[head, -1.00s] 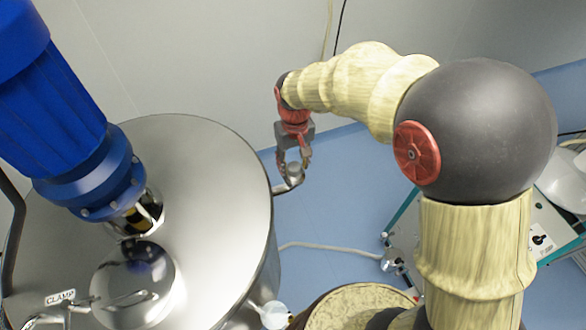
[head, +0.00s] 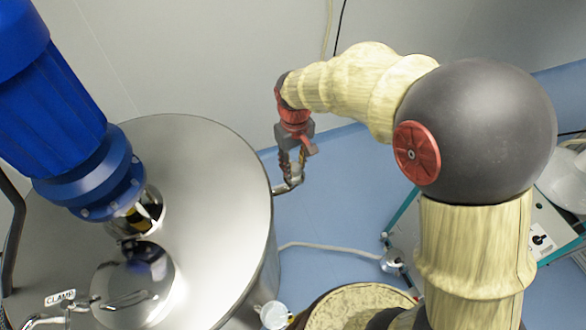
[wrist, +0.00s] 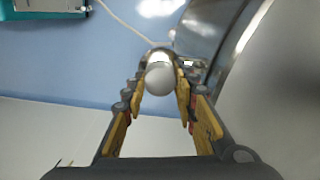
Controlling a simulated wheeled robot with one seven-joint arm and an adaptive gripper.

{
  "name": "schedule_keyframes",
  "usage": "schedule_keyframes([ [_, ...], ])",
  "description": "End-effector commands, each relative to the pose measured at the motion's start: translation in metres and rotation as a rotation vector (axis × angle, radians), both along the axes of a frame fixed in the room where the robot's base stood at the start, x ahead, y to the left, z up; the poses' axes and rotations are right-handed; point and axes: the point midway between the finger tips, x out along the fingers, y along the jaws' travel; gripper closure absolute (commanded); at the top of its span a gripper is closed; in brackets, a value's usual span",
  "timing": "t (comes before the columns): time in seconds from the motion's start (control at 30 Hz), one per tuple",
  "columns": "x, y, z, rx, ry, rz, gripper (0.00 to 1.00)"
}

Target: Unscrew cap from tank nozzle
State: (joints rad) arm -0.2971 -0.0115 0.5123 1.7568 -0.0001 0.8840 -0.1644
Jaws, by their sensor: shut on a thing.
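The steel tank (head: 215,200) fills the left of the head view. Its side nozzle (head: 281,188) sticks out to the right near the rim. The round, pale metal cap (wrist: 160,77) sits at the nozzle's end in the wrist view, between the fingertips. My gripper (head: 293,175) points down at the nozzle, and it also shows in the wrist view (wrist: 160,88). Its fingers are shut on the cap from both sides. In the head view the fingers partly hide the cap. I cannot tell whether the cap's thread is loose.
A blue motor (head: 55,110) stands on the tank lid at the left. A bench unit with a teal frame (head: 545,235) is at the right. A pale cable (head: 325,246) lies on the blue floor. A wall (head: 200,70) is close behind my gripper.

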Motion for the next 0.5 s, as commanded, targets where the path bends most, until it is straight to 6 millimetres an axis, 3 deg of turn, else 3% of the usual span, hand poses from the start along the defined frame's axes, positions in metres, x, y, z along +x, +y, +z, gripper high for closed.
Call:
schedule_keyframes([
  [0.2, 0.0, 0.0002, 0.0002, 0.0, 0.0, 0.163, 1.0],
  [0.5, 0.0, 0.0002, 0.0002, 0.0, 0.0, 0.177, 1.0],
])
